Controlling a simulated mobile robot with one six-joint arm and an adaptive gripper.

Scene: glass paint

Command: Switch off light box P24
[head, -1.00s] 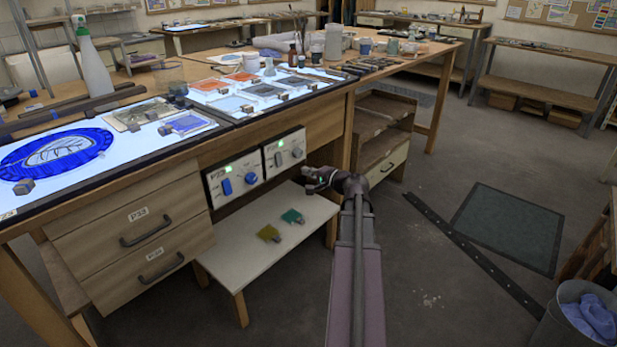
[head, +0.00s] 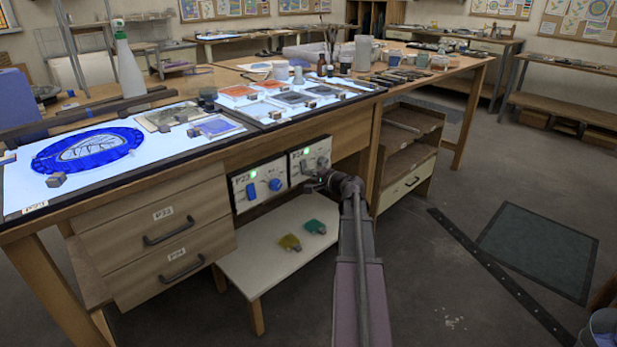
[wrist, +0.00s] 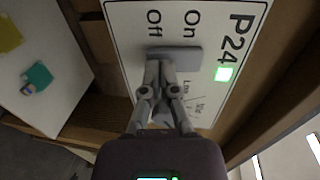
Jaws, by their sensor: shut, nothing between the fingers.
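The P24 control panel (wrist: 125,40) is white with On and Off labels; it also shows in the head view (head: 296,172), right of the P23 panel. Its grey bar switch (wrist: 188,54) stands beside both labels, and its green lamp (wrist: 223,74) is lit. My gripper (wrist: 160,66) is shut and empty, its fingertips at the edge of the grey switch near the Off end; I cannot tell whether they touch. My gripper and wrist hide part of a second control below. In the head view my gripper (head: 318,184) is at the panel's lower right.
The P23 panel (head: 258,204) has blue knobs and a lit green lamp. A low white shelf (head: 262,262) below holds a yellow and a green glass piece. The bench with bright light boxes overhangs the panels. Open floor lies to the right.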

